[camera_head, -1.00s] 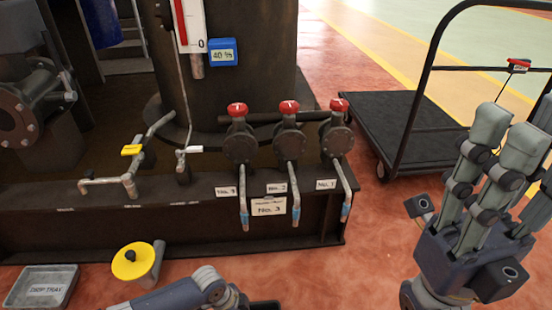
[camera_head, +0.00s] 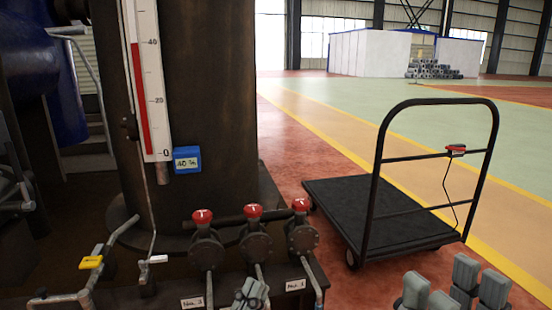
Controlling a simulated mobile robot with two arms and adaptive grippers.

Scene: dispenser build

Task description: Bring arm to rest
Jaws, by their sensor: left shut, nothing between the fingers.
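My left gripper (camera_head: 251,294) shows at the bottom edge, in front of the valves, with only its grey fingertips in view. They are closed together with nothing between them. My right gripper (camera_head: 453,288) is at the bottom right, its fingers pointing up, spread apart and empty. Its palm and both arms are out of view.
Three red-topped valves (camera_head: 254,240) stand in a row at the base of a dark column with a level gauge (camera_head: 150,90) and a blue tag (camera_head: 187,159). A yellow-handled tap (camera_head: 91,262) is left. A black cart (camera_head: 385,225) stands right; open floor lies beyond.

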